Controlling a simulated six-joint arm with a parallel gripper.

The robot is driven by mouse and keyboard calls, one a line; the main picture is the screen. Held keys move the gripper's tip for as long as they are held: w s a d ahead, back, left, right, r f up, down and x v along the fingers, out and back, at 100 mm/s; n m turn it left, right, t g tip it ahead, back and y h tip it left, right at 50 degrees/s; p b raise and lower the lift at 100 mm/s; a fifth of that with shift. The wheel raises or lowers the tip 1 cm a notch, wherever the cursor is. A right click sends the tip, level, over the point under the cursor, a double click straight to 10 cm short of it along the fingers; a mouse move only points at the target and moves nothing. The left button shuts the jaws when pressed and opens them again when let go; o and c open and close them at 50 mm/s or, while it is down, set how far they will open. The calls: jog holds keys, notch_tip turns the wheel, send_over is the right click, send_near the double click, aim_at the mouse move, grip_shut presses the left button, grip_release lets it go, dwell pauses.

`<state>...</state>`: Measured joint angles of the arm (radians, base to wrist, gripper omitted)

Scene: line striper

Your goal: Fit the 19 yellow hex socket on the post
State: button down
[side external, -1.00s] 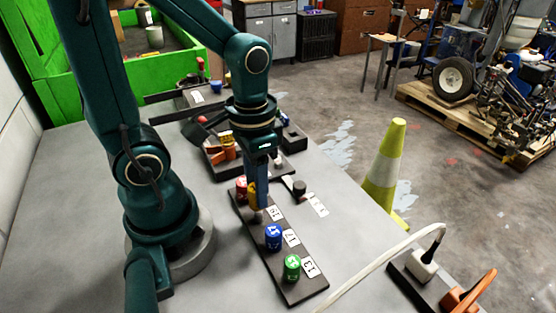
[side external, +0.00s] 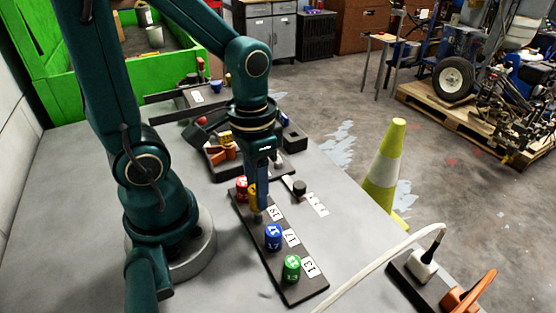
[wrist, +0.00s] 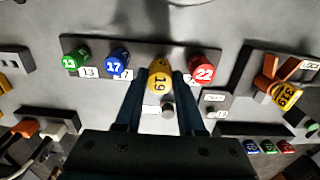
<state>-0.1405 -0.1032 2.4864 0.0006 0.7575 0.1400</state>
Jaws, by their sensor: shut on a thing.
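The yellow 19 socket (wrist: 159,84) is between the two fingers of my gripper (wrist: 161,76) in the wrist view, and the fingers are shut on it. In the side view my gripper (side external: 262,200) points down at the dark socket rail, and the yellow socket (side external: 252,198) is partly hidden behind a finger. It is between the red 22 socket (side external: 241,188) and the blue 17 socket (side external: 273,236). I cannot tell whether its base touches the rail. A short dark cylinder (side external: 299,187), possibly the post, stands beside the rail near a white label; it also shows in the wrist view (wrist: 167,110).
The green 13 socket (side external: 292,267) stands at the near end of the rail (side external: 300,293). Dark trays with orange and yellow parts (side external: 225,150) lie behind. A pale hose (side external: 380,262) crosses the table's near right. The table is clear around the rail's left side.

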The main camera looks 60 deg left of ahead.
jog(key=shift+f, duration=0.8)
dwell(1.1)
jog(key=shift+r, duration=0.65)
jog(key=shift+f, duration=0.5)
dwell(2.4)
jog(key=shift+r, duration=0.35)
jog(key=shift+f, duration=0.6)
dwell(1.6)
